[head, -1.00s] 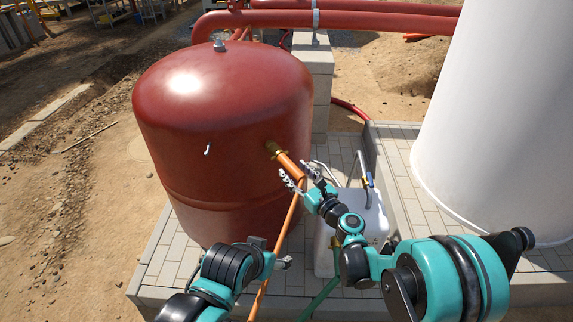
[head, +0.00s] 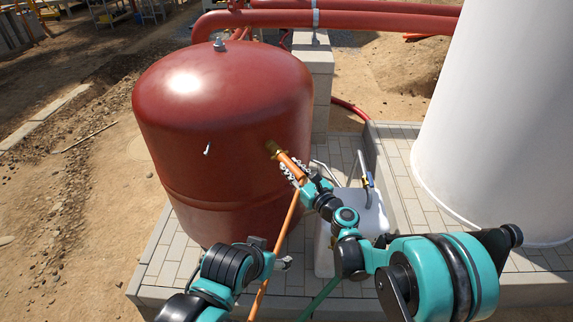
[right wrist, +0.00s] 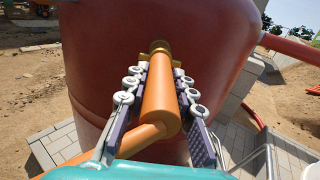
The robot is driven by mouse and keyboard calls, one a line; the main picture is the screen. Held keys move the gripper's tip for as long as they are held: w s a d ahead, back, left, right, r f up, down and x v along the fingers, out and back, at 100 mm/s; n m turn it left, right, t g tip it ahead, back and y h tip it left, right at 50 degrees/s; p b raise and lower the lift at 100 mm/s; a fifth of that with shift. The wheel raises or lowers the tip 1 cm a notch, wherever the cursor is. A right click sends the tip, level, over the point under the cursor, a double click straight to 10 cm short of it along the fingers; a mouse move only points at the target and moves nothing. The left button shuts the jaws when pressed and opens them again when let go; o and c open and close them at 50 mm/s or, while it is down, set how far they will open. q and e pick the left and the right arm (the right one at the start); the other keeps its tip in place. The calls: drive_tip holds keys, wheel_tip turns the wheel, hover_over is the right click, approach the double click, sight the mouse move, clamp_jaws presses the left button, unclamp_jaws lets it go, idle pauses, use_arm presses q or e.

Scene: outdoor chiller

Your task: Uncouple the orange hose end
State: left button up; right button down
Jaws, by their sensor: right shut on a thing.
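The orange hose end (head: 286,160) is a thick orange sleeve at a brass fitting (head: 273,149) on the side of the red tank (head: 225,110). In the right wrist view the orange sleeve (right wrist: 159,92) runs straight up to the brass collar (right wrist: 160,48) and meets it with no visible gap. My right gripper (head: 296,171) is shut on the sleeve, one finger along each side. The orange hose (head: 287,222) hangs from the sleeve's lower end. My left gripper (head: 282,263) is low in the head view, away from the fitting; its finger opening is unclear.
A white canister (head: 372,215) stands on the paving behind my right arm. A white tank (head: 500,110) rises at right. Red pipes (head: 340,20) cross the back. A green hose (head: 320,298) runs low in front. Bare dirt lies at left.

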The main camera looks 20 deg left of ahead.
sight(303, 179)
drive_tip(key=shift+s+d, duration=0.15)
drive_tip(key=shift+s+d, duration=0.2)
drive_tip(key=shift+d, duration=0.1)
drive_tip(key=shift+s+d, duration=0.1)
drive_tip(key=shift+d, duration=0.05)
drive_tip(key=shift+b+v, duration=0.6)
drive_tip(key=shift+v, duration=1.9)
drive_tip(key=c, duration=1.9)
unclamp_jaws()
clamp_jaws()
